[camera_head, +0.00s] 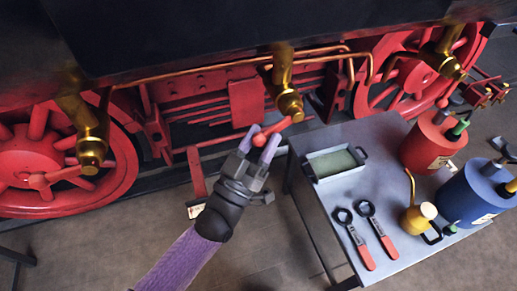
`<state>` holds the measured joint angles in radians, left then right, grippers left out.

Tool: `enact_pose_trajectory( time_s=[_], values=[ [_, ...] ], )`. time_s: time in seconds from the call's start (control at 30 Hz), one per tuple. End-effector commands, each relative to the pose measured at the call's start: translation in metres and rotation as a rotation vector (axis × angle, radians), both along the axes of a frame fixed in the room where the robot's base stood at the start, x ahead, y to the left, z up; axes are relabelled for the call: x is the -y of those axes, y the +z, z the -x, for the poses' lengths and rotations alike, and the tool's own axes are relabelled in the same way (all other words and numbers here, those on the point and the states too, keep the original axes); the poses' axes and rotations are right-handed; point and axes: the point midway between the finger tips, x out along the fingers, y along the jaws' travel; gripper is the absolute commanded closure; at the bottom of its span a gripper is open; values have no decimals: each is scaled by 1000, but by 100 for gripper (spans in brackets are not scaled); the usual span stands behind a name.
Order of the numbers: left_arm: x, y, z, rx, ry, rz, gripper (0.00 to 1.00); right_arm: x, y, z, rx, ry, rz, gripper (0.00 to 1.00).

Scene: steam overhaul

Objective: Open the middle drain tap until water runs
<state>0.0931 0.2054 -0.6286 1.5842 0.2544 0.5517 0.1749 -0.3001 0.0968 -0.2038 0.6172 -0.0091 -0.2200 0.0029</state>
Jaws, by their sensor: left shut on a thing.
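The middle drain tap (288,103) is brass and hangs under the dark body of the engine. Its red lever (282,127) slants down to the left from the tap's lower end. My left gripper (263,141) reaches up from below with its purple fingers shut on the red lever; the fingers hide part of it. No running water shows below the tap. Similar brass taps hang at the left (91,150) and the right (446,66). My right gripper is not in view.
A grey table stands close to the right of my left gripper. It carries a shallow tray (312,168), two red-handled spanners (386,241), a brass oil can (417,217), a red can (428,145) and a blue can (472,196). Red wheels (37,165) stand behind the taps.

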Motion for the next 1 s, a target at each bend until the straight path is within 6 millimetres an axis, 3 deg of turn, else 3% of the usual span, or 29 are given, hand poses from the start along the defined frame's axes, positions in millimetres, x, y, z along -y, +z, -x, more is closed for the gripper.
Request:
enact_pose_trajectory(
  time_s=[0.03, 0.3, 0.9, 0.93, 1.0],
  values=[
    [-1, -10, -2, 4, 7, 26, 100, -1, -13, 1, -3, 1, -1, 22],
    [4, -13, -4, 37, 5, 135, 100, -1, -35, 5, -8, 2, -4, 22],
    [6, -12, -4, 49, 5, 171, 100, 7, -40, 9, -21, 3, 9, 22],
    [6, -12, -4, 49, 5, 171, 46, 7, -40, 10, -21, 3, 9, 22],
    [7, -12, -4, 49, 5, 171, 31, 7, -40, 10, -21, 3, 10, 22]
  ],
)
